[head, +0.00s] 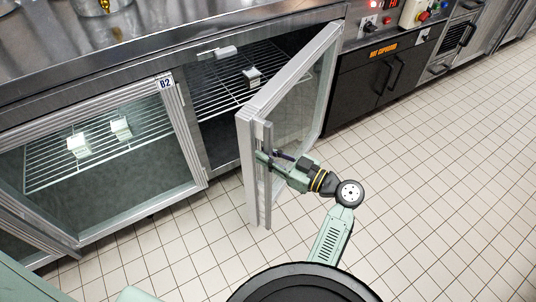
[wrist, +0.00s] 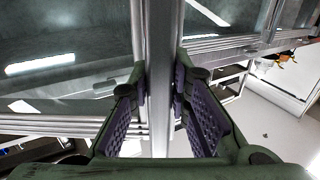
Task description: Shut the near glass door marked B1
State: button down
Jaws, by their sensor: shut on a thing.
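A glass door (head: 297,85) with a pale metal frame stands wide open in the middle of the head view, swung out from the counter front. No B1 mark shows on it from here. My gripper (head: 268,157) is at the upright handle bar on the door's free edge. In the wrist view my gripper (wrist: 161,90) has its two fingers on either side of the metal bar (wrist: 158,45), shut on it. The open compartment (head: 215,135) behind the door shows a wire shelf with a small pale block on it.
A shut glass door with a B2 label (head: 165,83) is to the left, with pale blocks on a rack behind it. A black cupboard (head: 380,78) stands to the right. The tiled floor (head: 430,180) is clear on the right.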

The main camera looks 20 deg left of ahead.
jog(key=shift+a, duration=0.1)
dwell(0.3)
jog(key=w+a+m+t+h+b, duration=0.1)
jog(key=w+a, duration=0.4)
jog(key=a, duration=0.9)
jog(key=w+a+m+t+h+b, duration=0.1)
jog(key=w+a+m+t, duration=0.2)
jog(key=a, duration=1)
jog(key=w+t, duration=0.2)
jog(key=shift+w+a, duration=0.35)
jog(key=shift+w, duration=0.05)
jog(key=shift+r, duration=0.1)
jog(key=c, duration=1.5)
grip_release()
jog(key=shift+s+a, duration=0.1)
jog(key=shift+a, duration=0.1)
jog(key=v, duration=1.2)
jog(key=shift+s, duration=0.1)
